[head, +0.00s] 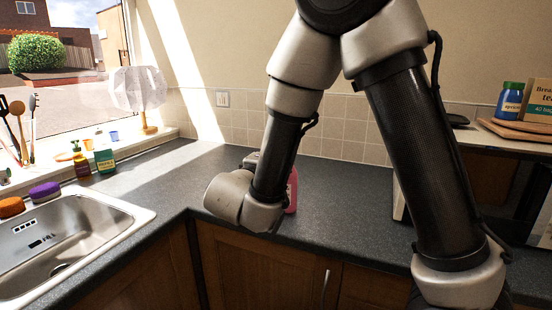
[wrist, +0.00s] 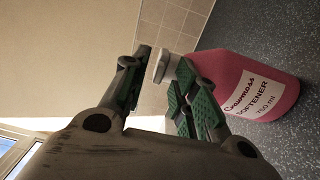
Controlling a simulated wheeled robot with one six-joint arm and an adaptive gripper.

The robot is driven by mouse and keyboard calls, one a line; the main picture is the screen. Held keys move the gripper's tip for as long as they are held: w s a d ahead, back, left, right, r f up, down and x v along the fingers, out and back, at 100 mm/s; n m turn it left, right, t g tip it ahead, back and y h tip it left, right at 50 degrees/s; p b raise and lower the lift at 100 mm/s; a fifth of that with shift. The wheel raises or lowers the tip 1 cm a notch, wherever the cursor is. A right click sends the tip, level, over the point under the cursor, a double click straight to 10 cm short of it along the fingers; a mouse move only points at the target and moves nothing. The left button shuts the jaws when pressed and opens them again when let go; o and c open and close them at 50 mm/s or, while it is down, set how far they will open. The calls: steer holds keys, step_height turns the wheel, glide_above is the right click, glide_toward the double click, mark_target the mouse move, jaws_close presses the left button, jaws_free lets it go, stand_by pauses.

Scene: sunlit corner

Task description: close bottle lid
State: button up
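A pink softener bottle (wrist: 255,85) stands on the dark counter, shown tilted in the wrist view. Its white lid (wrist: 160,67) is at the neck end. My gripper (wrist: 164,62) has its two green-padded fingers apart, with the lid between or just beyond their tips. The right finger covers part of the bottle's neck and shoulder. I cannot tell whether either finger touches the lid, or how the lid sits on the neck. In the head view, my arm hides most of the bottle (head: 293,191) and my fingers.
The counter (head: 335,214) is clear to the right of the bottle. A sink (head: 75,240) is at the left, with sponges and small bottles behind it. A white lamp (head: 138,90) stands by the window. A shelf at the right holds a blue jar (head: 509,101) and boards.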

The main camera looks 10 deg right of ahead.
steer(key=v, duration=1.2)
